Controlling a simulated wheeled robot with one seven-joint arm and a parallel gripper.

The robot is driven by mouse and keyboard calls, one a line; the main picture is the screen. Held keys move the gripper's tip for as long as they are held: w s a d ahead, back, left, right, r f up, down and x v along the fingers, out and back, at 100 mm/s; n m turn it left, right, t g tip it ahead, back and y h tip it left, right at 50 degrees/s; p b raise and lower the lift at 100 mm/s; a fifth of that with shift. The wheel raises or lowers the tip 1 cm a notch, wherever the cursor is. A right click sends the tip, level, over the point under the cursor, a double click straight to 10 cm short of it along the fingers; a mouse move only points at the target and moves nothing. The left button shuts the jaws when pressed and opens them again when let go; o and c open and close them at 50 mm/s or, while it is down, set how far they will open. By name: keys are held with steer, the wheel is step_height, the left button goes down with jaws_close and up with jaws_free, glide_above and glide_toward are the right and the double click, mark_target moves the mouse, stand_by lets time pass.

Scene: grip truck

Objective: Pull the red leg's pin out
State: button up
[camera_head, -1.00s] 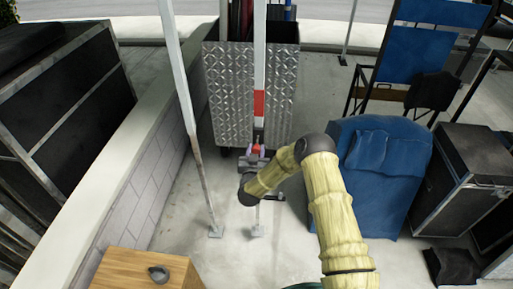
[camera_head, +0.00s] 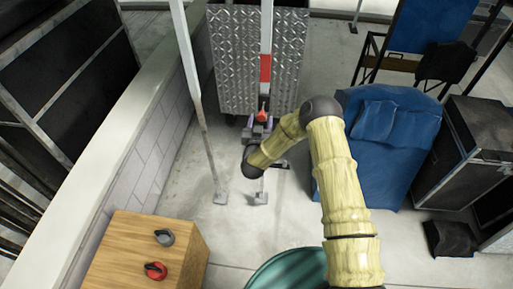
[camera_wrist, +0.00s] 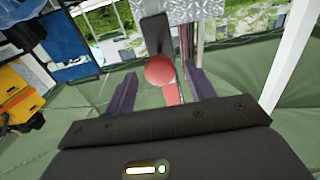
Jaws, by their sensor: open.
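The red leg (camera_head: 265,68) is a pale upright post with a red band, in front of the diamond-plate cart. A red ball-shaped knob (camera_wrist: 160,69), which looks like the pin's head, sits on its dark lower part. In the wrist view the knob lies between the two purple fingers of my gripper (camera_wrist: 163,92), with a gap on each side. My gripper is open and points at the knob. In the head view my gripper (camera_head: 258,127) is at the leg below the red band, and the red knob (camera_head: 263,116) shows just above it. The pin's shaft is hidden.
A second pale post (camera_head: 200,110) stands left of the leg. The diamond-plate cart (camera_head: 228,60) is close behind. A blue-covered box (camera_head: 375,160) is to the right. A wooden box (camera_head: 130,250) at front left bears a grey and a red object. A low wall runs along the left.

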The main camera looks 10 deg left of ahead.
steer(key=s+b, duration=0.5)
steer(key=s, duration=1)
steer(key=shift+s+a, duration=0.25)
steer(key=shift+w+r, duration=0.1)
steer(key=shift+w, duration=0.05)
